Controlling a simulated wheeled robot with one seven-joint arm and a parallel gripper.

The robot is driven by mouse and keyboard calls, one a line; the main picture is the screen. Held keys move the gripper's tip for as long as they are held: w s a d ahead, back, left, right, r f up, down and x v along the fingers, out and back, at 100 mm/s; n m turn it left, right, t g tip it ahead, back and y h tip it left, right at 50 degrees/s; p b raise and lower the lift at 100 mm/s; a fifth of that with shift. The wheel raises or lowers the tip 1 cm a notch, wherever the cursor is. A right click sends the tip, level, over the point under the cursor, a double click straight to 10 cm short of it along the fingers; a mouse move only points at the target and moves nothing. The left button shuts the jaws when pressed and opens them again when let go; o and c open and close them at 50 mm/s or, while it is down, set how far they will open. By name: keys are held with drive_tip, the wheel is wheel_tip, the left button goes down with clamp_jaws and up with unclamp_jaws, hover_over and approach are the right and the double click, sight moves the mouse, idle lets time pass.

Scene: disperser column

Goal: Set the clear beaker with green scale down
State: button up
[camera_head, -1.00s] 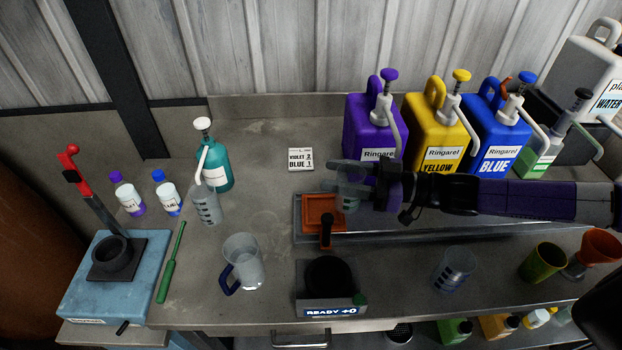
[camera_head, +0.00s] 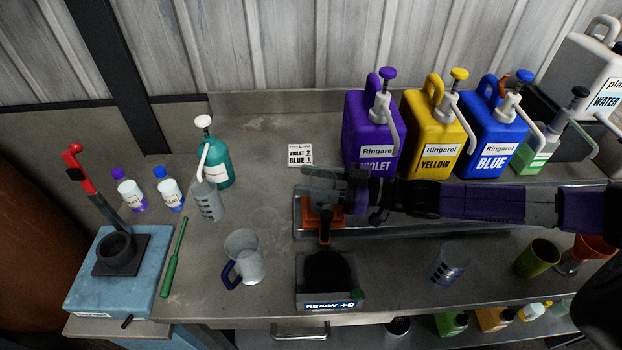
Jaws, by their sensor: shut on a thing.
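My gripper (camera_head: 322,181) is shut on the clear beaker with green scale (camera_head: 321,196), over the orange plate (camera_head: 309,212) on the bench. The fingers and wrist cover most of the beaker, and its green marks are hard to make out. I cannot tell whether its base touches the plate or hangs just above it. My arm reaches in from the right, in front of the jugs.
Violet (camera_head: 370,135), yellow (camera_head: 432,140) and blue (camera_head: 495,135) pump jugs stand behind my arm. A black-topped scale reading READY (camera_head: 328,280) stands in front. A handled clear jug (camera_head: 243,260) and another beaker (camera_head: 450,265) stand either side.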

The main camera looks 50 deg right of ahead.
drive_tip(key=o, duration=1.3)
drive_tip(key=shift+f, duration=0.1)
drive_tip(key=shift+o, duration=0.2)
drive_tip(key=b+v, duration=0.2)
drive_tip(key=v, duration=1)
